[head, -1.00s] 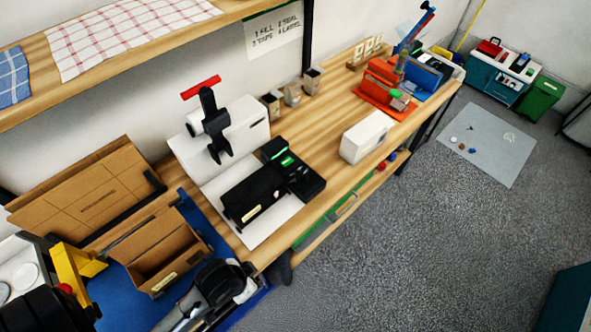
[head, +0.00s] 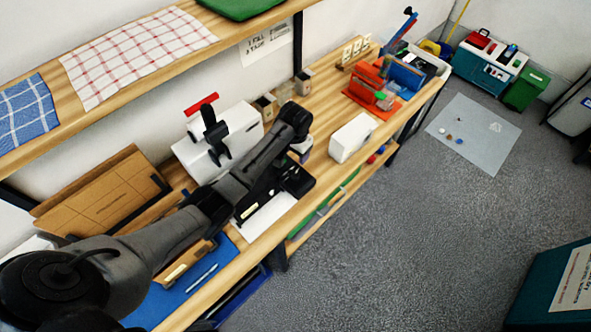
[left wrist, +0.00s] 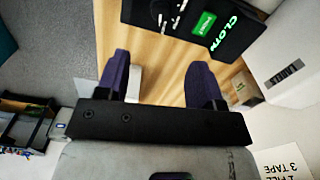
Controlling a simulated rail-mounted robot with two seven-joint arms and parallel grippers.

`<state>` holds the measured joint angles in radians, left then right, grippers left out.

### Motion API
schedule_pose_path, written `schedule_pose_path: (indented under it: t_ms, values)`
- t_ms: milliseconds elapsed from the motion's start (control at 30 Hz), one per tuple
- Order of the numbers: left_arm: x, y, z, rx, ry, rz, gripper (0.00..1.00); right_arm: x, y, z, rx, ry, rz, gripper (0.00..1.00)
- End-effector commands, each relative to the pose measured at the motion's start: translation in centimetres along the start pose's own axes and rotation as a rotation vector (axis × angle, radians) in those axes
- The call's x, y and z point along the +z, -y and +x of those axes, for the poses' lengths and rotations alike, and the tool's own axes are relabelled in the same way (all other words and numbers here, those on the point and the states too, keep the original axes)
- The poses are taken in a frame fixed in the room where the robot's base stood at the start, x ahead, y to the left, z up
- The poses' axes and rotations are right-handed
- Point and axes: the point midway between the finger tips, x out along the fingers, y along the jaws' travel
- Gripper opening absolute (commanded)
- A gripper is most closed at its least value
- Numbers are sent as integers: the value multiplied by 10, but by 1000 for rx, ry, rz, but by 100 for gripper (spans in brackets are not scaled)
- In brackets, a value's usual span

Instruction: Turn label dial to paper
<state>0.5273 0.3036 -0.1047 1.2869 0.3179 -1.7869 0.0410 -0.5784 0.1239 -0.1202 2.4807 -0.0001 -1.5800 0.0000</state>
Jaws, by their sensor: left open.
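The black label machine (head: 292,180) stands on the wooden bench in the head view, partly hidden behind my left arm. In the left wrist view the label machine (left wrist: 238,22) shows at the top, with a lit green display reading "CLOTH" and a green patch beside it. A round black dial (left wrist: 168,16) with white marks sits next to that patch, cut by the top edge. My left gripper (head: 301,147) is over the bench by the machine. Its purple fingers (left wrist: 160,75) are apart and empty in the left wrist view, short of the dial. My right gripper is out of view.
A white box (head: 352,138) stands right of the machine. A white press with a red handle (head: 218,145) stands behind my left arm. Small beige holders (head: 265,107) line the wall. An orange stand (head: 370,90) is farther along. Open floor lies to the right.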

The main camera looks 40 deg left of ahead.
Motion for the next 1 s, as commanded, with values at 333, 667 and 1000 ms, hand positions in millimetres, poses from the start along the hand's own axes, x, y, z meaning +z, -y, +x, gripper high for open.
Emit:
schedule_pose_path:
  t_ms: [333,667,1000]
  values:
    - [-1,2,44,6,15,-7,61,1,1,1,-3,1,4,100]
    - [-1,2,102,5,12,-7,61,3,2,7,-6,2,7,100]
    - [-1,2,132,4,10,-7,61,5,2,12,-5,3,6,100]
